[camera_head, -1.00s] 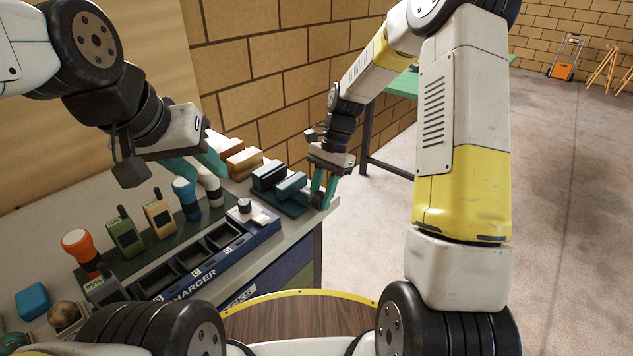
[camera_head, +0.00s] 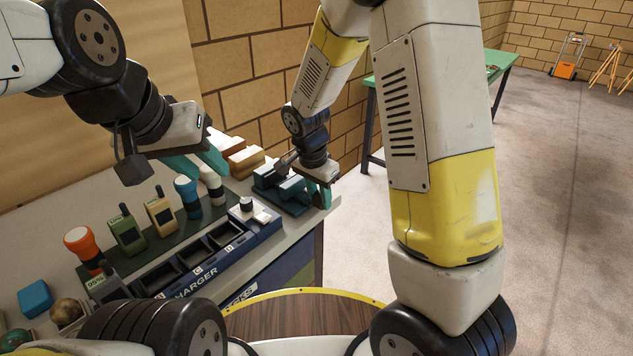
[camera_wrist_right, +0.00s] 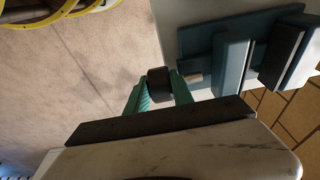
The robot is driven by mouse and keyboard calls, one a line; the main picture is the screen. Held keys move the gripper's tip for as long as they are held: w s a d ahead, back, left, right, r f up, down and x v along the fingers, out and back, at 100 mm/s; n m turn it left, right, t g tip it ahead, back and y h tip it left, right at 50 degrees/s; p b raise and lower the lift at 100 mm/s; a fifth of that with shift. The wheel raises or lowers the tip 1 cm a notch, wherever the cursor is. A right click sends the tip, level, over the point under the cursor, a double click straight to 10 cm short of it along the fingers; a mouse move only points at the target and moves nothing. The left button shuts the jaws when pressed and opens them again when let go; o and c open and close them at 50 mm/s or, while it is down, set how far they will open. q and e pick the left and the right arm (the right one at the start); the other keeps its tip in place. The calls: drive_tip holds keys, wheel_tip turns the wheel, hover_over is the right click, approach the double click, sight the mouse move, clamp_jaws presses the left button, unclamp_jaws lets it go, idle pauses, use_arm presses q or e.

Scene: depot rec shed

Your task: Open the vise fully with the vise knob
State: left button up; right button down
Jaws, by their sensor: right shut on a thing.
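The vise (camera_head: 291,191) is a dark blue-teal block tool at the far right end of the bench. In the right wrist view its body (camera_wrist_right: 232,62) shows raised blocks with gaps between them. My right gripper (camera_head: 323,197) is at the vise's right end. In the right wrist view my right gripper (camera_wrist_right: 160,92) has its green fingers on either side of the dark vise knob (camera_wrist_right: 158,82), shut on it. In the head view the knob is hidden by the gripper. My left gripper (camera_head: 213,166) is open and empty above the back of the bench.
A blue charger tray (camera_head: 205,262) with empty bays runs along the bench front. Radios (camera_head: 127,236) and torches (camera_head: 187,196) stand behind it. Tan blocks (camera_head: 245,160) lie left of the vise. A brick wall (camera_head: 250,60) is behind; open floor (camera_head: 560,200) lies right.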

idle(0.4)
drive_tip(key=c, duration=1.1)
unclamp_jaws()
wheel_tip(320, 180, up, 8)
drive_tip(key=s+a, duration=0.1)
drive_tip(key=shift+a+f, duration=0.15)
drive_tip(key=shift+s, duration=0.1)
